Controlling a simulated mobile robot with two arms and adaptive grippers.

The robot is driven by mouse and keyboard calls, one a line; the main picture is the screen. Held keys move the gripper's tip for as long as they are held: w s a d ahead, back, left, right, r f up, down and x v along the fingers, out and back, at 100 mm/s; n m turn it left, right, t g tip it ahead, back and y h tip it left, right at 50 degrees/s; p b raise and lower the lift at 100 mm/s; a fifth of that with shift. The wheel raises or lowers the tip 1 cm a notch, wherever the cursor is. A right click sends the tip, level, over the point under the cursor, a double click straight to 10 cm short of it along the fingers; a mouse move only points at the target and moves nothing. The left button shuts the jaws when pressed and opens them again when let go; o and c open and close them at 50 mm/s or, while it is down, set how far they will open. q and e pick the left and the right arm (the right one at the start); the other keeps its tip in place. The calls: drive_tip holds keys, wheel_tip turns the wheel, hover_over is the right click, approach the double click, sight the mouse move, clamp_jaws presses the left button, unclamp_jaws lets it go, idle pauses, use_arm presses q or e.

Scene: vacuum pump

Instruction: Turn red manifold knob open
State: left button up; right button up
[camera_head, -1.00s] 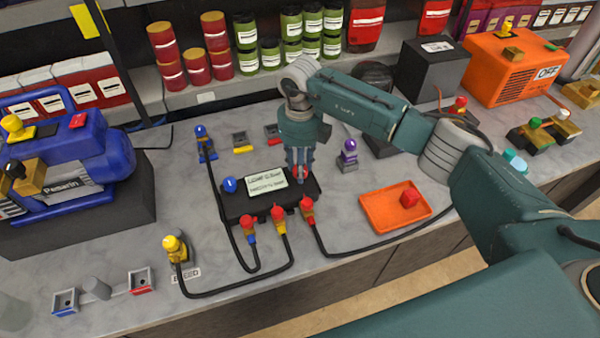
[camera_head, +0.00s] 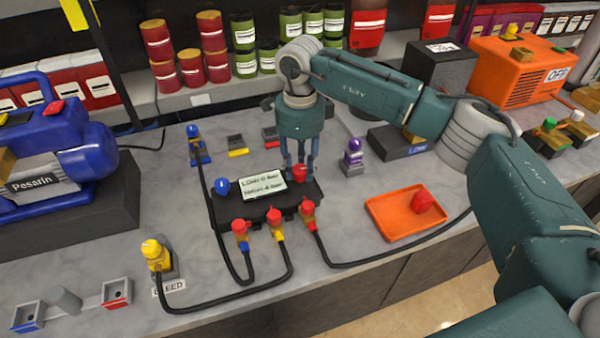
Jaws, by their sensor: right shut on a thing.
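The black manifold block (camera_head: 233,208) sits on the grey counter near the middle of the head view. It has a white label (camera_head: 262,185) on top, a blue knob (camera_head: 222,186) on its left and the red manifold knob (camera_head: 299,174) on its right. My right gripper (camera_head: 299,172) reaches down from above, its fingers on either side of the red knob and shut on it. The fingertips partly hide the knob's sides, and its exact turn angle is hard to tell. My left gripper is not in view.
Black hoses with red-topped fittings (camera_head: 275,217) run from the manifold's front. An orange tray (camera_head: 380,226) with a red piece lies to the right. A purple-topped fitting (camera_head: 353,157) stands close by. A blue pump (camera_head: 60,160) stands left, and a yellow-topped bleed fitting (camera_head: 152,250) stands front left.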

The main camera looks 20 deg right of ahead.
sight(300, 168)
drive_tip(key=shift+w+n+b, duration=0.1)
drive_tip(key=shift+n+b, duration=0.5)
drive_tip(key=shift+n, duration=0.5)
drive_tip(key=shift+r, duration=0.1)
drive_tip(key=o, duration=1.2)
drive_tip(key=shift+c, duration=0.2)
wheel_tip(300, 168, up, 12)
